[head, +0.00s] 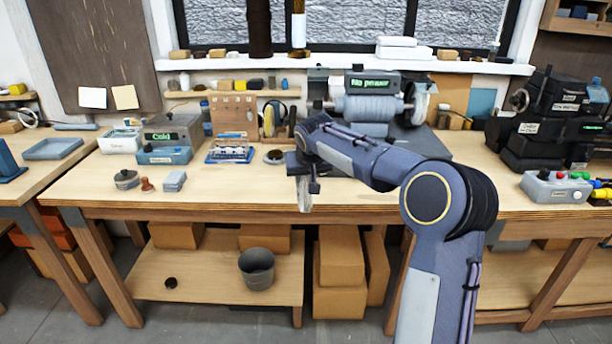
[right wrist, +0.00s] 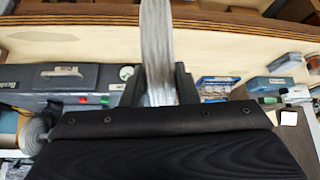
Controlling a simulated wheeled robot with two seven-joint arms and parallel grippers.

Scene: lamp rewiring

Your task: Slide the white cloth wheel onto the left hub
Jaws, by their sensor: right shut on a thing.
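My right gripper (head: 303,178) is shut on the white cloth wheel (head: 304,196), which hangs edge-on just in front of the workbench's front edge. In the right wrist view the wheel (right wrist: 157,45) stands upright between the two fingers (right wrist: 158,88). The grey polishing machine (head: 368,107) stands at the back of the bench, with a display reading "No power". Its left hub (head: 322,104) is a bare shaft end, behind and apart from the held wheel. A pale wheel (head: 419,103) sits at its right end. My left gripper is not in view.
The workbench (head: 240,190) has clear wood along its front. A blue-trayed rack (head: 230,150) and a small round dish (head: 274,156) lie left of my gripper. Grey boxes (head: 170,137) stand further left. A button box (head: 556,187) is at the right.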

